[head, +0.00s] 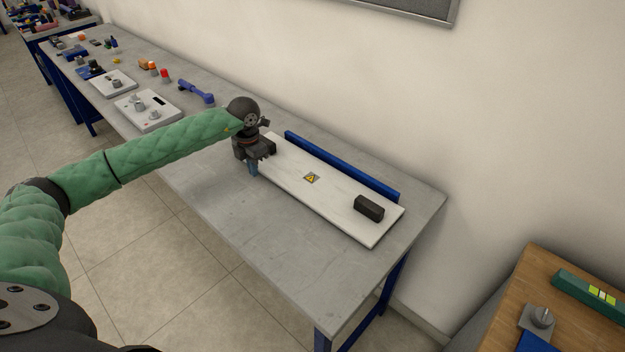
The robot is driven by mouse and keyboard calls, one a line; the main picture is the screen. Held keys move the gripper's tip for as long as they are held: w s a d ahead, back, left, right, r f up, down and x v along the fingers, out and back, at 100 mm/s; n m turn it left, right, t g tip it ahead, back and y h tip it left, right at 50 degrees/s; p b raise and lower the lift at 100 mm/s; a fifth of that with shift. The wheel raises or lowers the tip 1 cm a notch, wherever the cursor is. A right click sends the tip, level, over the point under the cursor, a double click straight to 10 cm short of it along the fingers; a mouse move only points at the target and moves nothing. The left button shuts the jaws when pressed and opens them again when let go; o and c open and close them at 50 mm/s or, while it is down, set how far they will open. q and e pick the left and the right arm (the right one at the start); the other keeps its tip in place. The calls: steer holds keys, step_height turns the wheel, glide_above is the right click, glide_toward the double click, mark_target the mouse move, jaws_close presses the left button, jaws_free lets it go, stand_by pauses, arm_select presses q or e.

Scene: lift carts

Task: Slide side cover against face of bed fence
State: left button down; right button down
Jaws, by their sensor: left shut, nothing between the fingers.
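The side cover (290,178) is a long pale board lying flat on the grey table, with a yellow warning sticker near its middle and a black block handle (368,208) at its right end. The bed fence (340,165) is a long blue bar behind it, on the wall side. A narrow gap seems to lie between them, wider toward the right. My left gripper (254,170) is shut and empty at the cover's left end, fingers pointing down by its near edge. It partly hides that end; whether it touches the cover I cannot tell. My right gripper is not in view.
The table (260,240) is clear in front of the cover. Farther left stand white plates with knobs (148,110), a blue tool (196,92) and several small parts. A wooden table (500,300) with a green item (590,296) stands at lower right. The wall is behind.

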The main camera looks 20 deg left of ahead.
mark_target(251, 183)
arm_select(q)
steer(key=shift+f+b, duration=0.9)
steer(key=shift+f, duration=0.25)
steer(key=shift+s+f, duration=0.1)
steer(key=shift+f, duration=0.05)
steer(key=shift+d, duration=0.1)
stand_by(0.5)
steer(key=shift+s+f+b, duration=0.2)
steer(key=shift+s+b, duration=0.1)
steer(key=shift+s+a, duration=0.25)
steer(key=shift+s, duration=0.3)
stand_by(0.4)
steer(key=shift+a+r, duration=0.2)
steer(key=shift+r, duration=0.4)
steer(key=shift+a+r, duration=0.15)
steer(key=shift+r, duration=0.4)
steer(key=shift+w+d+r+p, duration=0.1)
steer(key=shift+r+p, duration=0.25)
steer(key=shift+r, duration=0.75)
steer(key=shift+w+d+r+p, duration=0.1)
steer(key=shift+r+p, duration=0.25)
steer(key=shift+r, duration=0.7)
